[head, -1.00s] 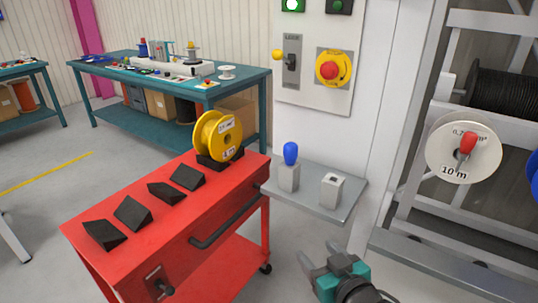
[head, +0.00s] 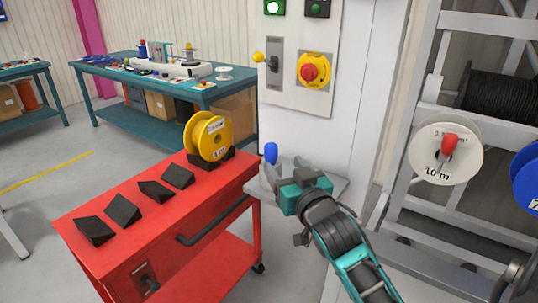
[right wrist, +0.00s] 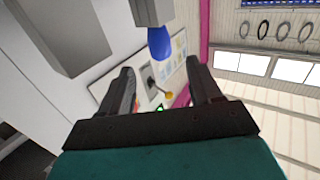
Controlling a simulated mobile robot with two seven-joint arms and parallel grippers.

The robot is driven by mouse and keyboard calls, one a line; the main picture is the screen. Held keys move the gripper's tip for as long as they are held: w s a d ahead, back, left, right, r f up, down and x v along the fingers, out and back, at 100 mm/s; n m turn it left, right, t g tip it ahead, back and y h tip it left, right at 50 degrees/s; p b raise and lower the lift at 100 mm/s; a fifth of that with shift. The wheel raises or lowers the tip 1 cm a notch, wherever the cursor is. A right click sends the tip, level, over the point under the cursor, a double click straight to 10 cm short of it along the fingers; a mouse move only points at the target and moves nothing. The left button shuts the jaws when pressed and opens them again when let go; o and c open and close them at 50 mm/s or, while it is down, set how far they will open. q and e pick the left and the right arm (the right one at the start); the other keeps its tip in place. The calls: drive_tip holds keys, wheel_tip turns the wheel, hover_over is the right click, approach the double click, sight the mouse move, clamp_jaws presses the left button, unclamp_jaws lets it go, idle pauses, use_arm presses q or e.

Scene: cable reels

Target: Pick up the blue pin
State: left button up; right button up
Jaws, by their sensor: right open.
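The blue pin (head: 270,153) stands upright in a grey block on the small grey wall shelf (head: 331,187). It also shows in the right wrist view (right wrist: 158,43), near the top, with its grey block (right wrist: 150,12) above it. My right gripper (head: 286,173) is open and empty, just right of the pin in the head view. In the right wrist view the pin is beyond the fingertips, roughly in line with the gap between them. The gripper hides most of the shelf and the second block. My left gripper is not in view.
A red cart (head: 160,225) with black wedges and a yellow reel (head: 209,137) stands left of the shelf. A panel with a red emergency button (head: 310,72) is above. A rack with a white reel (head: 445,150) is at the right.

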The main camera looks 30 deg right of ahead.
sight(273, 149)
drive_tip(key=x, duration=0.3)
drive_tip(key=shift+w+d, duration=0.1)
drive_tip(key=shift+w, duration=0.2)
drive_tip(key=shift+x, duration=2.55)
drive_tip(key=c, duration=1.1)
drive_tip(key=shift+r, duration=0.5)
wheel_tip(273, 149, up, 19)
drive_tip(key=p, duration=0.3)
drive_tip(key=shift+f, duration=0.1)
